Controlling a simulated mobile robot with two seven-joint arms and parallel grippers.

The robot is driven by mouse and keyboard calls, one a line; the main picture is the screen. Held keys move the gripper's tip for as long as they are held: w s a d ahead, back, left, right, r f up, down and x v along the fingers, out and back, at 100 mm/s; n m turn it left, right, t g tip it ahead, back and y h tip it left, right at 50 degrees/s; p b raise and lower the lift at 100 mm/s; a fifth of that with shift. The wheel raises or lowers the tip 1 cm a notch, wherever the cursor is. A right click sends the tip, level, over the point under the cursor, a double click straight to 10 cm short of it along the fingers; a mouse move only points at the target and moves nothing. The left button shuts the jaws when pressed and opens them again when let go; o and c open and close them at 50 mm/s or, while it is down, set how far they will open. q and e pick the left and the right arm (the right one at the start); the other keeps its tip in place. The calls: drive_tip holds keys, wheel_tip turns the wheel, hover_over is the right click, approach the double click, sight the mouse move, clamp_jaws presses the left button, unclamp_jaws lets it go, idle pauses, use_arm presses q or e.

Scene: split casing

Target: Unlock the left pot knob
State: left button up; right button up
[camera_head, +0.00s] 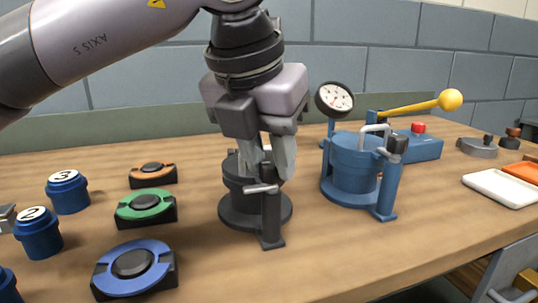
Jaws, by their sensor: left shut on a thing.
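The left pot is a dark grey pot (238,205) on a round base, standing on the table in the middle of the view. A post with a light metal bar handle (262,189) stands at its front. My left gripper (268,172) reaches down over this pot from above. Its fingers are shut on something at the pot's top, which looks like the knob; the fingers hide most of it. To the right stands a blue pot (354,165) with a similar post and a pale bar handle (376,130). My right gripper is not in view.
A pressure gauge (334,99) and a yellow-ball lever (450,100) on a blue block stand behind and right. Orange, green and blue ring fixtures (146,206) and blue numbered cylinders (67,191) are on the left. A white tray (500,188) lies right. The front table middle is clear.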

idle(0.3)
use_arm(q)
drive_tip(key=o, duration=1.1)
drive_tip(key=shift+c, duration=0.2)
drive_tip(key=p+v, duration=0.1)
drive_tip(key=v, duration=0.6)
drive_tip(key=shift+p, duration=0.3)
